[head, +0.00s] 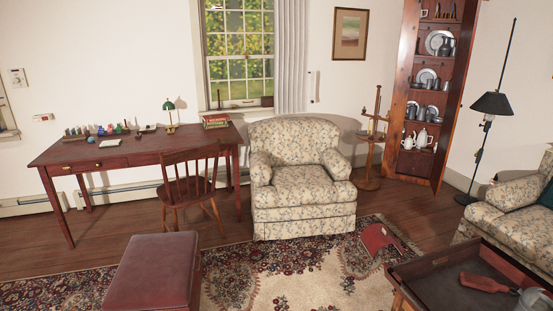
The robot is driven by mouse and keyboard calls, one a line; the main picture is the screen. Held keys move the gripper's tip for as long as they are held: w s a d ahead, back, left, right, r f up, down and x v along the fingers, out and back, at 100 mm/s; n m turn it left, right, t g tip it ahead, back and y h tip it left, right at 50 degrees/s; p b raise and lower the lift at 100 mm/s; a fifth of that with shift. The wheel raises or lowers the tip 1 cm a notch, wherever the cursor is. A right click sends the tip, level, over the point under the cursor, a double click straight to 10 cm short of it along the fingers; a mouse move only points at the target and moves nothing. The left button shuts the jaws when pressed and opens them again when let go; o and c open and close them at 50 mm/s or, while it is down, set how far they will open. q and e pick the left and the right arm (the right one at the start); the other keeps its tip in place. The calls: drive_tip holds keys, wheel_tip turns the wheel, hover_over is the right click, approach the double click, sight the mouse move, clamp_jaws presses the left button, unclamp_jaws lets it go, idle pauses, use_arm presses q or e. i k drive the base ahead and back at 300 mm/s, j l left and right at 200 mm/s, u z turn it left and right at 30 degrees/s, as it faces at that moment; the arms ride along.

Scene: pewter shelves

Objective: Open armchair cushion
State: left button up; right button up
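The floral armchair (299,143) stands below and to the right of the window, facing me. Its seat cushion (298,188) lies flat between the two padded arms, against the backrest. Neither of my grippers shows in the head view.
A wooden chair (188,185) and a red-brown desk (118,152) stand left of the armchair. A leather ottoman (152,270) is at the front left, and a tray table (440,262) at the front right. A red object (378,240) lies on the patterned rug (285,285). A round side table (368,184) stands right of the armchair.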

sight(303, 185)
drive_tip(key=i+z, duration=0.2)
drive_tip(key=i, duration=2.05)
